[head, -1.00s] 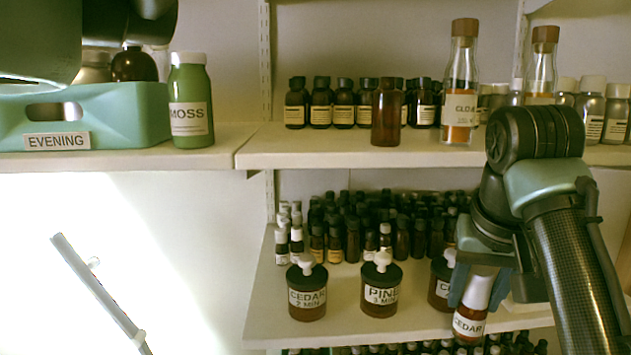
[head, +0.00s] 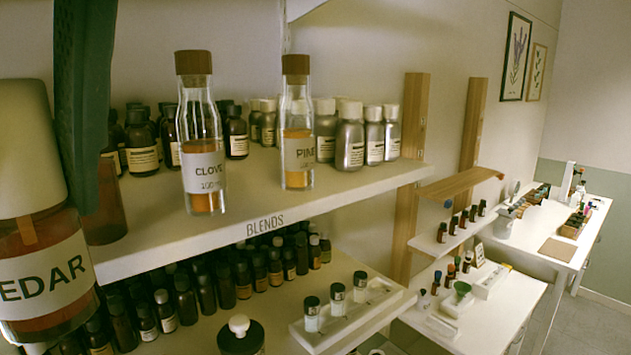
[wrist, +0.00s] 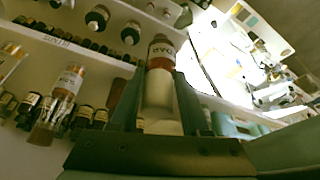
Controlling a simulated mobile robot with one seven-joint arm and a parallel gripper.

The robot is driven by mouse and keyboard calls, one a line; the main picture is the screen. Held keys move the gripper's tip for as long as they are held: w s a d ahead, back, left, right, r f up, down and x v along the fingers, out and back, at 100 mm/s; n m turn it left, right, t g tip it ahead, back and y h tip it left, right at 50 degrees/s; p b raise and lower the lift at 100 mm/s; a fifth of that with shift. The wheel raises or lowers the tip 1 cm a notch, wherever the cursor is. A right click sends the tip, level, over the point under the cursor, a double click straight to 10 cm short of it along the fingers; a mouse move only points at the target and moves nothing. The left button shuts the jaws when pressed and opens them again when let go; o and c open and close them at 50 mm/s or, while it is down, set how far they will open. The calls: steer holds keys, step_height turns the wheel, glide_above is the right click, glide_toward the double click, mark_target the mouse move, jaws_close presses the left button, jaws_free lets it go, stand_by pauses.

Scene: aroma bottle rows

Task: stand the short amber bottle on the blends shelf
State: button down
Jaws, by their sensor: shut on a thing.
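My gripper (wrist: 160,92) is shut on a short amber bottle (head: 42,275) with a long white cap and a label reading "EDAR" in the head view. The wrist view shows the bottle (wrist: 161,52) between the two fingers. It is held in the air, near upright, close to the head camera at the far left. The blends shelf (head: 245,200) runs behind it, with "BLENDS" on its front edge. A plain amber bottle (head: 106,205) on this shelf is partly hidden by a gripper finger.
Corked glass bottles labelled CLOVE (head: 203,165) and PINE (head: 298,150) stand near the shelf's front. Dark bottles (head: 141,145) and silver bottles (head: 350,140) line the back. Bare shelf shows between and right of the corked bottles. The lower shelf (head: 275,310) is crowded.

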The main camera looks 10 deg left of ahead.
steer(key=w+a+f+p, duration=0.1)
steer(key=a+p, duration=0.2)
steer(key=a, duration=0.2)
steer(key=w+a+p, duration=0.2)
steer(key=a+p, duration=0.1)
steer(key=a, duration=0.3)
steer(key=w+a+f+p, duration=0.1)
steer(key=a+p, duration=0.2)
steer(key=a, duration=0.2)
steer(key=shift+w+a+f, duration=0.25)
steer(key=shift+a+f, duration=0.1)
steer(key=shift+a, duration=0.05)
steer(key=shift+f, duration=0.35)
steer(key=shift+s+f, duration=0.1)
steer(key=shift+f, duration=0.05)
steer(key=shift+c, duration=1.9)
jaws_free()
